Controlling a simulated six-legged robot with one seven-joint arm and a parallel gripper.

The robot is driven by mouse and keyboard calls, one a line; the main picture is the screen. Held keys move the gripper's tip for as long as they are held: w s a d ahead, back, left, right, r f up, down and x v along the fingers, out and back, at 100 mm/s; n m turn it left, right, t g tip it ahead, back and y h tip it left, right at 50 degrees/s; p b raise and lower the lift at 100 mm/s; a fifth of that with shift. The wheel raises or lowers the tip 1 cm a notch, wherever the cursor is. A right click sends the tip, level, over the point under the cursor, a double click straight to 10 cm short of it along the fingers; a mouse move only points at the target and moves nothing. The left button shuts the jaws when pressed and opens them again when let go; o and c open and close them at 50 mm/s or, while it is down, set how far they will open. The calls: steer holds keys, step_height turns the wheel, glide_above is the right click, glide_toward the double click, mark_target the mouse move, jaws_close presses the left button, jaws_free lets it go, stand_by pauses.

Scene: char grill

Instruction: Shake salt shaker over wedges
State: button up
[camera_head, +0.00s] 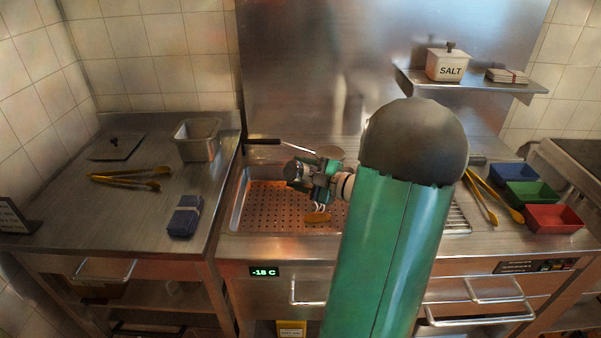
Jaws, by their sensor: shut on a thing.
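My gripper (319,206) hangs over the perforated tray (265,203) in the middle counter, pointing down. It is shut on a small amber-brown thing (317,218) at its fingertips, just above or at the tray. I cannot tell from its shape whether this is the salt shaker. A white box marked SALT (446,67), with a dark knob, stands on the wall shelf, well apart from my gripper. I cannot make out any wedges; the left and middle of the tray look bare. My large green arm hides the tray's right part.
A metal bin (196,140), yellow tongs (127,180) and a blue packet (185,216) are on the left counter. More tongs (484,199) and blue (513,174), green (532,194) and red (554,218) bins are at the right. A dark-handled tool (265,142) lies behind the tray.

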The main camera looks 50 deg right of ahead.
steer(key=shift+w+d+r, duration=0.1)
steer(key=shift+d+r, duration=0.25)
steer(key=shift+r, duration=0.2)
steer(key=shift+w+d+r, duration=0.1)
steer(key=shift+d+r, duration=0.2)
steer(key=shift+r, duration=0.25)
steer(key=shift+s+a+f, duration=0.1)
steer(key=shift+a+f, duration=0.2)
steer(key=shift+f, duration=0.3)
steer(key=shift+s+a+f, duration=0.1)
steer(key=shift+a+f, duration=0.15)
steer(key=shift+f, duration=0.35)
steer(key=shift+w+d+f, duration=0.1)
steer(key=shift+d+f, duration=0.1)
steer(key=shift+d, duration=0.2)
steer(key=shift+a+r, duration=0.1)
steer(key=shift+a, duration=0.25)
steer(key=shift+d, duration=0.25)
steer(key=shift+a, duration=0.2)
